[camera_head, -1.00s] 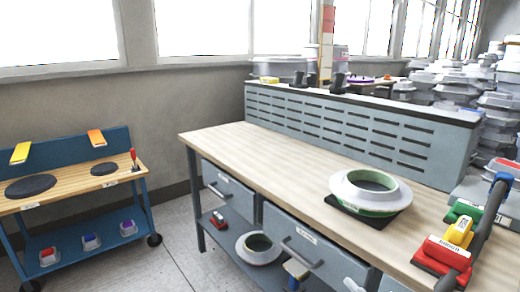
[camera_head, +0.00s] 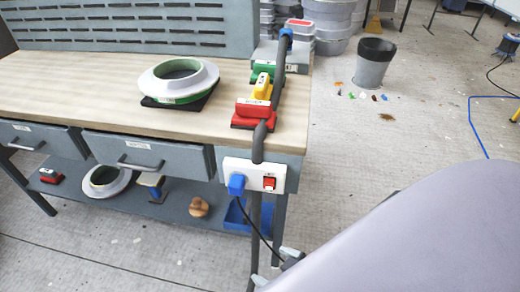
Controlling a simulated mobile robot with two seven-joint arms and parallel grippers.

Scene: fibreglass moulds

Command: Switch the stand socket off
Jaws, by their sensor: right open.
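The stand socket (camera_head: 237,166) is a white box at the workbench's front right corner, by a grey post. A blue plug (camera_head: 236,184) sits in its left part with a dark cable hanging down. A red switch (camera_head: 269,183) is on its right part; its rocker position is too small to tell. My right gripper (camera_head: 275,268) shows at the bottom, below the socket and apart from it in the picture. It is open, with nothing seen between its fingers. My left gripper is out of view.
The workbench (camera_head: 60,85) carries a white and green ring mould (camera_head: 180,78) and red, yellow and green handled blocks near the post. A grey bin (camera_head: 374,62) and small scraps lie on the floor behind. A blue tray (camera_head: 236,215) sits on the lower shelf.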

